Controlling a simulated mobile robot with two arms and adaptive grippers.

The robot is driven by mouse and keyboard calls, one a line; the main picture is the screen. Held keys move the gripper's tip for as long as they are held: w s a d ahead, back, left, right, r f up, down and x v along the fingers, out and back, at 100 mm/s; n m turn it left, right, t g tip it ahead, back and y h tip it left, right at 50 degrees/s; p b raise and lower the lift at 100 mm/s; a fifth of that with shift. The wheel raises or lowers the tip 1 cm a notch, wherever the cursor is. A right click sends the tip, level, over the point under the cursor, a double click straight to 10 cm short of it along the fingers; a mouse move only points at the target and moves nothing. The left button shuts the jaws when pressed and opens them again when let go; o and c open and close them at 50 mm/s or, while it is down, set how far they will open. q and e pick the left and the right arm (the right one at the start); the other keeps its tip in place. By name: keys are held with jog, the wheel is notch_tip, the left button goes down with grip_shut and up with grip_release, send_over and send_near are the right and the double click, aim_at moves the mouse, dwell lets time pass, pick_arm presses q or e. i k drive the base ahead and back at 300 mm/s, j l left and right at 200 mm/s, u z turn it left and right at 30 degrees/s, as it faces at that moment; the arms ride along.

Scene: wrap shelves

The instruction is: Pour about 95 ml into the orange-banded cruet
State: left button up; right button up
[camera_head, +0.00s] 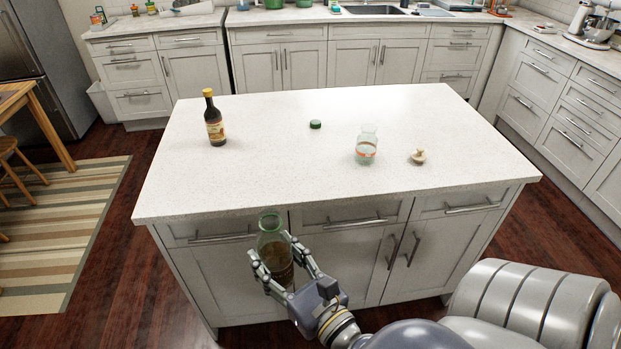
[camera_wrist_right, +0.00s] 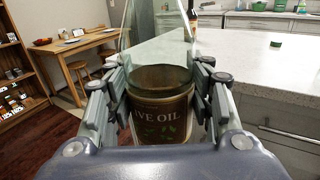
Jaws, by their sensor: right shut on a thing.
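The cruet (camera_head: 366,147) is a small clear glass vessel with an orange band and stands upright on the white island top (camera_head: 250,165). A pale stopper (camera_head: 418,156) lies on the island to its right. My right gripper (camera_head: 272,272) is shut on a green glass bottle (camera_head: 270,222), held roughly upright in front of the island's near edge. The bottle's mouth is uncapped. In the right wrist view its dark label (camera_wrist_right: 160,116) reads "IVE OIL", between the two fingers. My left gripper is not in view.
A dark bottle with a yellow cap (camera_head: 214,120) stands at the island's left. A small green cap (camera_head: 315,124) lies near the middle. The island top between these things is clear. Drawer handles (camera_head: 355,222) stick out below the near edge.

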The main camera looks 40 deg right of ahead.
aim_at(367, 142)
jog(key=l+z, duration=0.2)
jog(key=z, duration=0.15)
jog(key=i+l+z, duration=0.1)
jog(key=l+z, duration=0.15)
jog(key=z, duration=0.15)
jog(key=i+l+z, duration=0.1)
jog(key=z, duration=0.25)
jog(key=i+j, duration=0.15)
jog(key=i, duration=0.3)
